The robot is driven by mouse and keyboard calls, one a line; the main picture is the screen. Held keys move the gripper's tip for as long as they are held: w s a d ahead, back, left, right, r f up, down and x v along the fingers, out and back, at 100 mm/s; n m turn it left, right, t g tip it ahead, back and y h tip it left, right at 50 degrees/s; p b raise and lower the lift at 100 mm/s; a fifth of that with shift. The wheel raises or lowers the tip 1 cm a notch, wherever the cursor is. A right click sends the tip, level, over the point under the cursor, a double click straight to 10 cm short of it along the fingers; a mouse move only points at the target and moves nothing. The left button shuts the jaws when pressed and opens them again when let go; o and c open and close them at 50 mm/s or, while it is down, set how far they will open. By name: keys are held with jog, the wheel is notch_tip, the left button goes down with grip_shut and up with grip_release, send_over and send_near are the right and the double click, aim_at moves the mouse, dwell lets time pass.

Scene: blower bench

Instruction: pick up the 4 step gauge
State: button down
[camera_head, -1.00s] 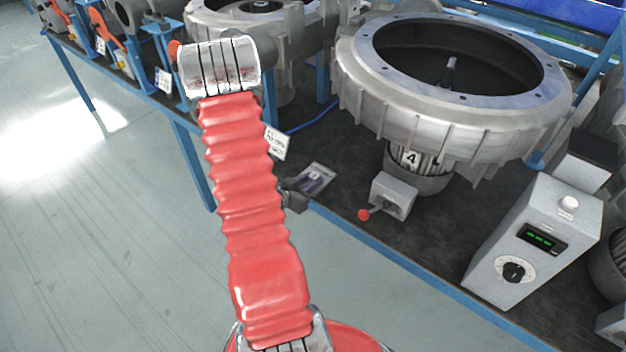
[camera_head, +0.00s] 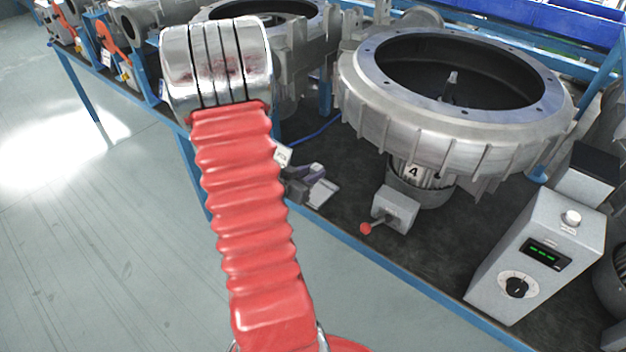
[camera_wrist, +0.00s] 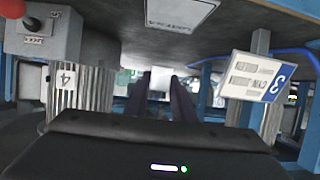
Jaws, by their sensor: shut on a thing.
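My gripper (camera_head: 315,168) is in front of the blower marked 4, above the bench's front edge. In the wrist view its two dark fingers (camera_wrist: 161,98) point away from the camera. They are shut on a small pale piece (camera_wrist: 160,78), which I take to be the 4 step gauge. Only a little of it shows between the fingers, and its steps and any number cannot be read.
Blower 4 (camera_head: 372,105) stands behind my gripper. A grey box with a red-knobbed lever (camera_head: 396,208) is to the right, and a control box (camera_head: 535,255) farther right. The floor at left (camera_head: 90,230) is clear.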

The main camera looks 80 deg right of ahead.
jog(key=shift+r, duration=0.45)
dwell(0.3)
